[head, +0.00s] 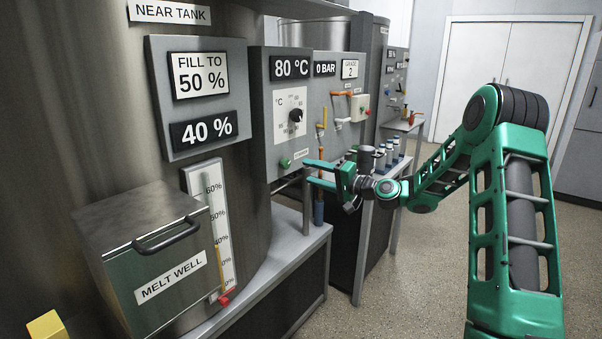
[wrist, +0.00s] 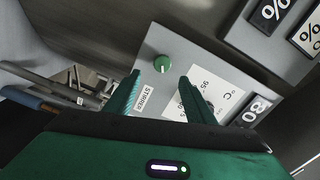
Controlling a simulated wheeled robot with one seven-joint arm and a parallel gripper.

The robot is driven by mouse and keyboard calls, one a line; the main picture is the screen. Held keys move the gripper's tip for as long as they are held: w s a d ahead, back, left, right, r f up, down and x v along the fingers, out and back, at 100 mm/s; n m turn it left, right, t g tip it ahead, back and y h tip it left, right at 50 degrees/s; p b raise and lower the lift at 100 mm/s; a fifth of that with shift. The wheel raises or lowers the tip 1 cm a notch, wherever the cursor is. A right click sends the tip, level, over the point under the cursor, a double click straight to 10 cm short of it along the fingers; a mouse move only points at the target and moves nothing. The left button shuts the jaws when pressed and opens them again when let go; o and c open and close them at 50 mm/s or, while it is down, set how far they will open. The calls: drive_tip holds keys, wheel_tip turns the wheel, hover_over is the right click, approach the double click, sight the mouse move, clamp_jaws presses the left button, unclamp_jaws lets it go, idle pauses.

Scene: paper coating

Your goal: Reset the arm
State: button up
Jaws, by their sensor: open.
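My green gripper (head: 321,173) is held out in front of the grey control panel (head: 261,158), below its temperature dial. It is open and empty, with its fingers pointing left. In the wrist view my gripper (wrist: 163,84) shows its two fingers apart, with a green knob (wrist: 160,64) seen between and beyond them. That knob also shows in the head view (head: 285,163). A label reading STIRRER (wrist: 146,97) is partly beside the left finger. I cannot tell the exact gap between fingertips and panel.
The near tank (head: 110,110) carries a "FILL TO 50 %" sign and a 40 % display (head: 203,130). The closed melt well (head: 150,250) stands at lower left. Open floor lies to the right.

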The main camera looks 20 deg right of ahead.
drive_tip(key=shift+v, duration=0.95)
drive_tip(key=s+f+n+g+h, duration=0.2)
drive_tip(key=s+f+g+h, duration=0.15)
drive_tip(key=s, duration=0.45)
drive_tip(key=s+f+n+g+h, duration=0.2)
drive_tip(key=s+f+g, duration=0.15)
drive_tip(key=s, duration=0.35)
drive_tip(key=s+d+m+g+h, duration=0.1)
drive_tip(key=s+d+g, duration=0.1)
drive_tip(key=s, duration=1.1)
drive_tip(key=s+d+m+g+h, duration=0.1)
drive_tip(key=s+d+g+h, duration=0.1)
drive_tip(key=s, duration=1.1)
drive_tip(key=s+d+m+g+h, duration=0.1)
drive_tip(key=s+d, duration=0.4)
drive_tip(key=s, duration=0.8)
drive_tip(key=g+h, duration=0.1)
drive_tip(key=g, duration=0.1)
drive_tip(key=shift+d+r+g, duration=0.3)
drive_tip(key=shift+d+r, duration=0.05)
drive_tip(key=shift+s, duration=0.15)
